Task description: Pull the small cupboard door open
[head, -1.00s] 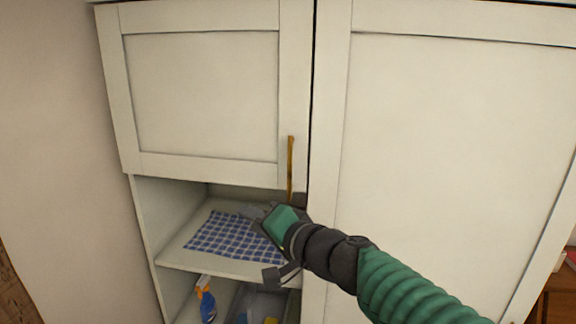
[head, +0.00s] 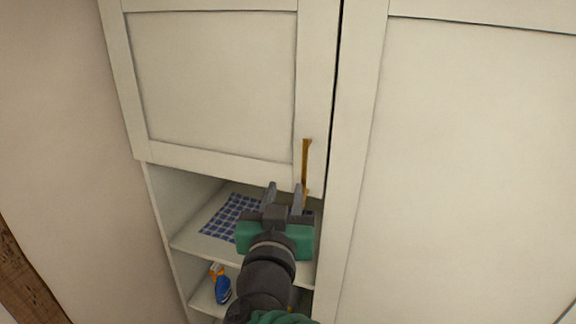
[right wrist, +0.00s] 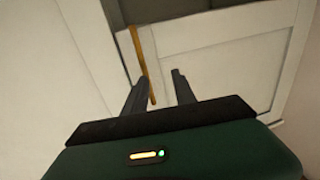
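The small cupboard door (head: 215,85) is a cream panel at the upper left in the head view, and it looks shut. Its brass bar handle (head: 306,165) stands upright near the door's lower right corner. In the right wrist view the gripper (right wrist: 158,85) is open, and the handle (right wrist: 142,62) shows beyond the fingers, nearer the left one. I cannot tell whether a finger touches it. My left gripper is not in view.
A tall cream door (head: 475,160) fills the right side. Below the small door are open shelves with a blue checked cloth (head: 229,214) and a blue spray bottle (head: 220,285). A plain wall (head: 60,130) is at the left.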

